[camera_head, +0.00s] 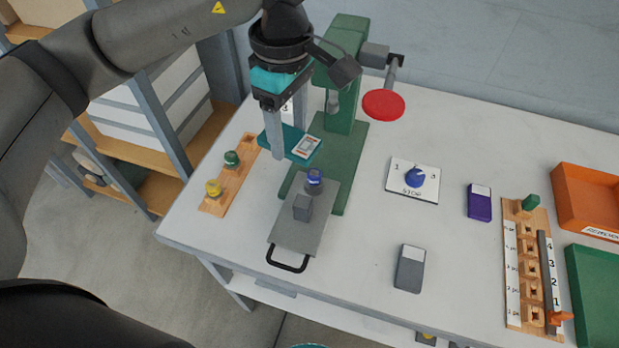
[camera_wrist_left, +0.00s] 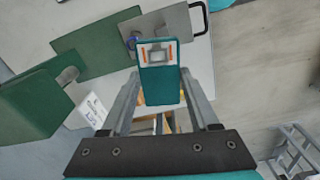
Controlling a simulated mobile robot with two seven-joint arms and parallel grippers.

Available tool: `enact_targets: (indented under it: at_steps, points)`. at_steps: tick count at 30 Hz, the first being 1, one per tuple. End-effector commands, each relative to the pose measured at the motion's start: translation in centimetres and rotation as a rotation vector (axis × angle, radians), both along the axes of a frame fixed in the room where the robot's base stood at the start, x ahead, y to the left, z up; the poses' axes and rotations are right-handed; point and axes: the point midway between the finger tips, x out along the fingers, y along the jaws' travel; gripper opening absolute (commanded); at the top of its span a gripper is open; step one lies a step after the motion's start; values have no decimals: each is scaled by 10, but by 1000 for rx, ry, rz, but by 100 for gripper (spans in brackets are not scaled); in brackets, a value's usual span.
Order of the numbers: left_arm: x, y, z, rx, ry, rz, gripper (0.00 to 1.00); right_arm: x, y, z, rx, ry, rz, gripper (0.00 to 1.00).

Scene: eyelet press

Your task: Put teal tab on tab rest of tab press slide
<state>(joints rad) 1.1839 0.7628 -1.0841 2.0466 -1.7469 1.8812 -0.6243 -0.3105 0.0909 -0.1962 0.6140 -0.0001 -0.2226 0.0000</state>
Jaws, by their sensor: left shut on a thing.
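My left gripper (camera_head: 290,138) is shut on the teal tab (camera_head: 301,146) and holds it above the table, beside the green press (camera_head: 346,150). The tab also shows between the fingers in the left wrist view (camera_wrist_left: 160,85), with a white, orange-marked patch at its far end. The grey press slide (camera_head: 296,232) lies below and nearer, with a black handle at its front. The tab appears apart from both. My right gripper is not in view.
A red knob (camera_head: 383,104) sticks out from the press. A dial plate (camera_head: 412,178), a purple tab (camera_head: 479,202) and a grey tab (camera_head: 409,268) lie to the right. A wooden strip with yellow and green knobs (camera_head: 227,178) lies left. A wooden rack (camera_head: 530,262) and orange tray (camera_head: 590,192) stand far right.

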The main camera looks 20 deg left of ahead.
Motion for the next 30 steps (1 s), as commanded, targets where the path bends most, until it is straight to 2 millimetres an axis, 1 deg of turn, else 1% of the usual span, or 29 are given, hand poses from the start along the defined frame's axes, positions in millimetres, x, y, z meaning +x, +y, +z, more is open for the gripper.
enact_targets:
  at_steps: [1,9,21,25,30]
  points:
    - [2,-2,6,-3,-1,89,8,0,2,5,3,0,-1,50]
    - [11,-9,26,-13,-4,617,8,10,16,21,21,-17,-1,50]
    - [22,-19,54,-21,0,1387,8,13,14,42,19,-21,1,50]
    - [24,-22,61,-21,3,1581,8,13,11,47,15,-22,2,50]
    - [26,-24,65,-20,4,1734,8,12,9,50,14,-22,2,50]
